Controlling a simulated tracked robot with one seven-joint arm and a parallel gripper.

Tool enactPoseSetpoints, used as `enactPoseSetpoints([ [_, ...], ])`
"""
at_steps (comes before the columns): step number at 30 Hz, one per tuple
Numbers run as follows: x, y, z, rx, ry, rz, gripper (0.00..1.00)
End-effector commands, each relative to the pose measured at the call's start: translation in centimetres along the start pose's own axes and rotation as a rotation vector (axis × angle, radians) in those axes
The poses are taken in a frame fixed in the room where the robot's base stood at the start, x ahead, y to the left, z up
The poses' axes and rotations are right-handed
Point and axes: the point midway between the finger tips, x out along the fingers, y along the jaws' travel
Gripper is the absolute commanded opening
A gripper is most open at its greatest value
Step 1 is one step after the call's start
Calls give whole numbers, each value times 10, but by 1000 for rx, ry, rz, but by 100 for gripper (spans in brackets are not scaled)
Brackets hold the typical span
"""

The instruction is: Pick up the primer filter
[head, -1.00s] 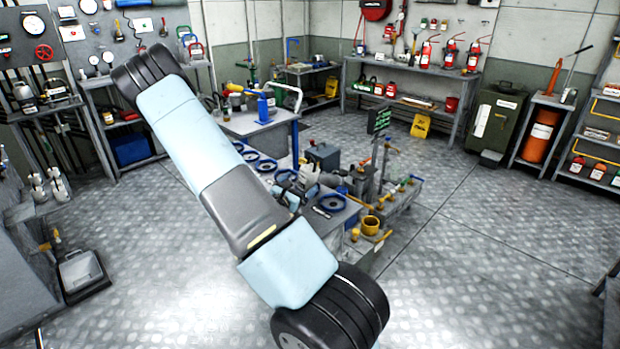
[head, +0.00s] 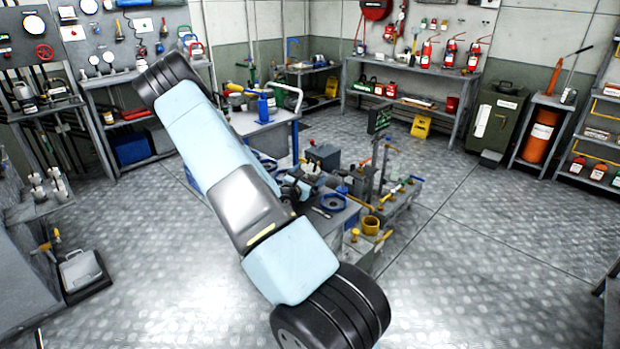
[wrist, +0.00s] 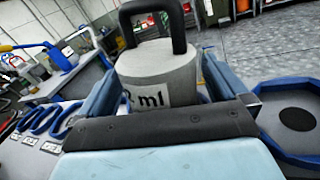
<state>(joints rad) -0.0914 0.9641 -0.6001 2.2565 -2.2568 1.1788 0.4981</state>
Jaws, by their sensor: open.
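A pale grey-white cylinder (wrist: 160,72) with a black loop handle (wrist: 152,22) and dark "ml" lettering stands upright in the wrist view. I cannot tell for sure whether it is the primer filter. My gripper (wrist: 158,88) is open, with one blue-grey finger on each side of the cylinder. The cylinder's lower part is hidden behind the gripper's dark body, and contact with the fingers cannot be told. In the head view my gripper is over the middle workbench (head: 345,215), small and largely hidden by my arm.
A blue-rimmed round holder (wrist: 297,118) lies right of the gripper in the wrist view. Several blue rings (wrist: 50,118) lie to the left. In the head view a yellow cup (head: 371,225) and a dark box (head: 323,156) are near. The floor (head: 480,260) at right is clear.

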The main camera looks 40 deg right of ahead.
Motion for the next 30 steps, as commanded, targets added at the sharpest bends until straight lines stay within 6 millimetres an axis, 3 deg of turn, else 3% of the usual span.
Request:
enactPoseSetpoints([
  [2, 0, 0, 0, 0, 0, 0, 94],
  [22, 0, 1, 0, 1, -1, 1, 30],
  [30, 0, 2, 4, 2, -1, 1, 29],
])
